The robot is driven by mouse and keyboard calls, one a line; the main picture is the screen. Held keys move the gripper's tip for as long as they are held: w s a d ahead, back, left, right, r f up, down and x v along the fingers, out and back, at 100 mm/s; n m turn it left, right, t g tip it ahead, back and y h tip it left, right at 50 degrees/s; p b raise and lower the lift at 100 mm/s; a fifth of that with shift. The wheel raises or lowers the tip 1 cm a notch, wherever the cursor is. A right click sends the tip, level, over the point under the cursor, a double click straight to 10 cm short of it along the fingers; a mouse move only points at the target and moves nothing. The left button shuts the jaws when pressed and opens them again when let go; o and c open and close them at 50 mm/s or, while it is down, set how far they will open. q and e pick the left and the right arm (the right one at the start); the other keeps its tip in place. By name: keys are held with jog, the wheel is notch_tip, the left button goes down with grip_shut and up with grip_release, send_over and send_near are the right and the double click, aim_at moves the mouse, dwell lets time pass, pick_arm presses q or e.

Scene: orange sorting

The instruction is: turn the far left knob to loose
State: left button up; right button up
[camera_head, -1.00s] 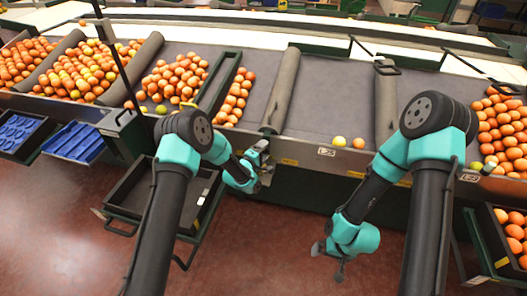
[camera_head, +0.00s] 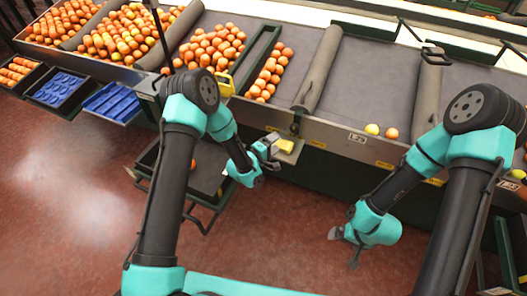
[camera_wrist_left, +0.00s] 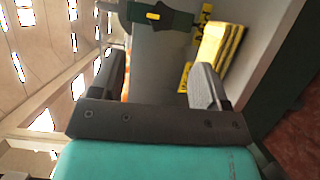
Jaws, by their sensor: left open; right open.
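My left gripper (camera_head: 272,150) is open at the front rail of the sorting table, below the end of a padded divider. In the left wrist view its two fingers (camera_wrist_left: 155,85) are spread apart with nothing gripped between them. A yellow block (camera_head: 285,146) is beside the gripper. My right gripper (camera_head: 347,245) is open and empty over the floor.
Oranges (camera_head: 213,48) fill the left lanes. The padded divider (camera_head: 318,68) stands above the rail (camera_head: 335,133). A dark cart (camera_head: 205,180) stands below left. Blue trays (camera_head: 112,103) are further left.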

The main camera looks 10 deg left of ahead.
pick_arm(q)
jog(key=v, duration=0.5)
jog(key=shift+s+a, duration=0.25)
jog(key=shift+s, duration=0.05)
